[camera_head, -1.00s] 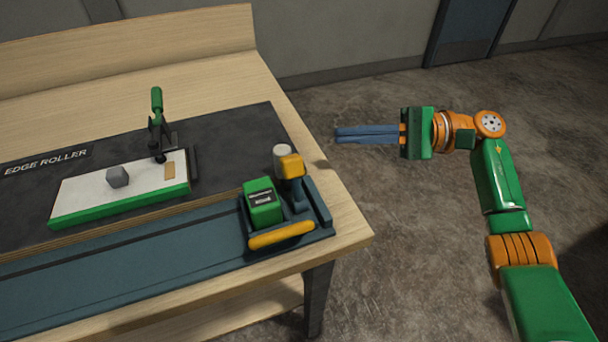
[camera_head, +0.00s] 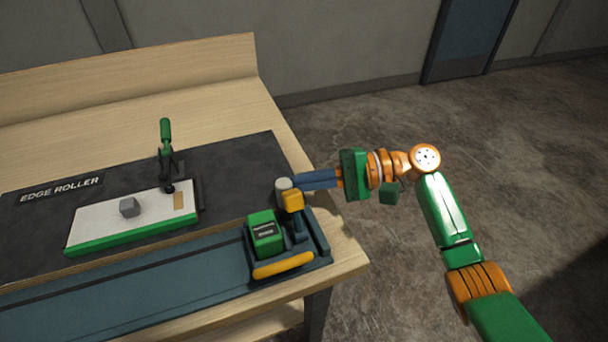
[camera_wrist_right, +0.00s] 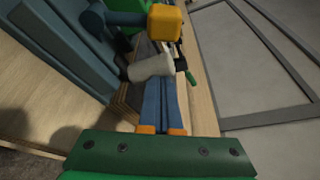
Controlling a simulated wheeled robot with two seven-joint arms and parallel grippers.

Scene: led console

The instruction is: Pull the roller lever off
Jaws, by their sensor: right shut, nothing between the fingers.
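The roller lever is a dark post with a yellow block (camera_head: 292,200) and a pale roller (camera_head: 283,184) at its top. It stands on the carriage (camera_head: 291,263) at the right end of the rail. My right gripper (camera_head: 297,181) comes in from the right with its blue fingers together and empty, tips beside the pale roller. In the right wrist view the fingers (camera_wrist_right: 164,80) lie just below the pale roller (camera_wrist_right: 150,68), with the yellow block (camera_wrist_right: 165,22) beyond. I cannot tell whether they touch. My left gripper is out of view.
The carriage carries a green box (camera_head: 265,235) and a yellow handle bar (camera_head: 283,265). A white, green-edged board (camera_head: 100,222) with a grey block (camera_head: 129,207) lies under a green-handled clamp (camera_head: 166,150). The table's right edge (camera_head: 345,245) is close; open floor lies beyond.

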